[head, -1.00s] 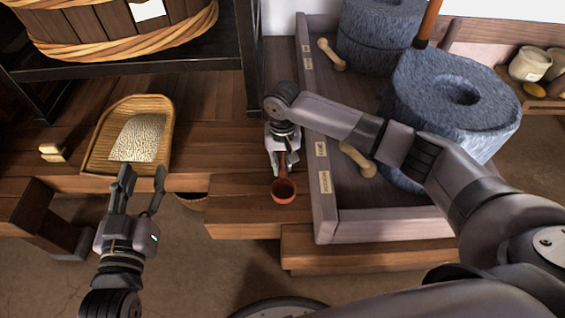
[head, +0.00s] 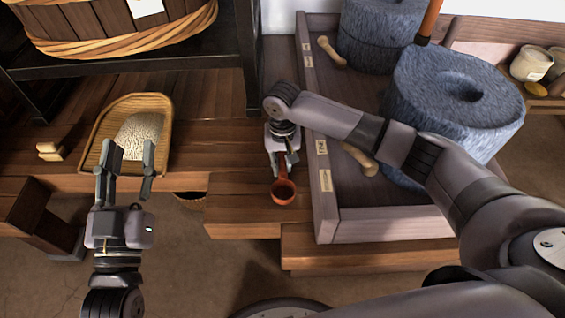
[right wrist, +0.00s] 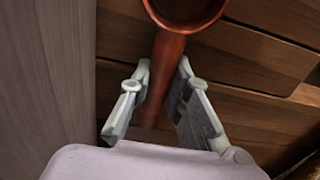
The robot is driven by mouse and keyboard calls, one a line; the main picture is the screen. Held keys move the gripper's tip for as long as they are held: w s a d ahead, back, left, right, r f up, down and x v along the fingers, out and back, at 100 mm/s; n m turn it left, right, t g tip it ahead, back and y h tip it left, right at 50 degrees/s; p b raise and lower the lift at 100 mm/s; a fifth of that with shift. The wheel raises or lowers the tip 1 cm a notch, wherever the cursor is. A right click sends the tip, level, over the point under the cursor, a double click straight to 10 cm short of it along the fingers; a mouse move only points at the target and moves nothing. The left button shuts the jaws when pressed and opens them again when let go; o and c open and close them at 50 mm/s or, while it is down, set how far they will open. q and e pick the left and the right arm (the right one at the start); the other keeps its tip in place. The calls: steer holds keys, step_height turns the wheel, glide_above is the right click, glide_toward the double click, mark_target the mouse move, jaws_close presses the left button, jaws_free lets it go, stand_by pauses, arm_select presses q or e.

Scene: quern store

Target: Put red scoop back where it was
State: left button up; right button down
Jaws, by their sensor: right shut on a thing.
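The red scoop (head: 283,191) is at the end of my right arm, over the wooden bench and left of the framed stone bed. Its bowl points toward the front of the bench. In the right wrist view its handle (right wrist: 161,75) runs between the fingers of my right gripper (head: 283,168), which is shut on it. I cannot tell whether the bowl touches the bench. My left gripper (head: 126,158) is open and empty, its fingertips at the near edge of the woven tray (head: 97,135) in the picture.
The tray holds pale grain (head: 138,135). A small wooden block (head: 50,151) lies left of it. Right of the scoop, the framed bed (head: 332,203) holds grey millstones (head: 452,105) and bone-shaped wooden pieces (head: 331,53). A barrel (head: 110,25) stands at the back left.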

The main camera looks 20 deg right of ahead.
arm_select(q)
steer(key=shift+f, duration=0.2)
arm_select(e)
steer(key=shift+f, duration=0.55)
steer(key=c, duration=1.4)
jaws_free()
arm_select(q)
steer(key=shift+f, duration=0.1)
